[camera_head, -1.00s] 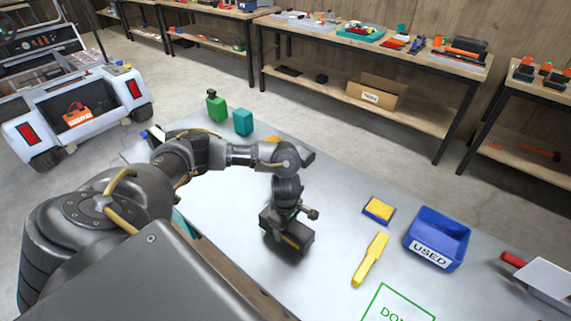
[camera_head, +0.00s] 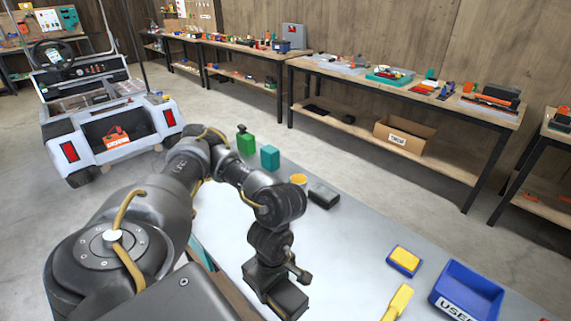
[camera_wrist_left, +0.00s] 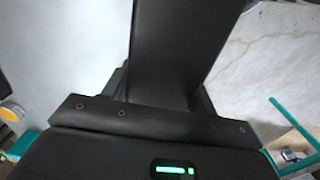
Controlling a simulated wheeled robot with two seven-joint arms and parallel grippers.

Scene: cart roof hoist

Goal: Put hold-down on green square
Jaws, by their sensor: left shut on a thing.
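My left gripper (camera_head: 275,290) points down over the near edge of the grey table (camera_head: 345,262). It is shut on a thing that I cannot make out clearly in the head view. In the left wrist view a dark, flat-sided shape (camera_wrist_left: 172,50) stands out from the gripper body; I cannot tell whether it is the held thing or part of the fingers. I cannot identify the hold-down for certain. The green square is outside the head view now. My right gripper is not in view.
On the table are a green bottle (camera_head: 246,142), a teal block (camera_head: 270,158), a yellow roll (camera_head: 298,180), a dark block (camera_head: 323,195), a yellow-and-blue sponge (camera_head: 404,260), a yellow bar (camera_head: 397,302) and a blue bin (camera_head: 470,290). A white cart (camera_head: 110,125) stands at the left.

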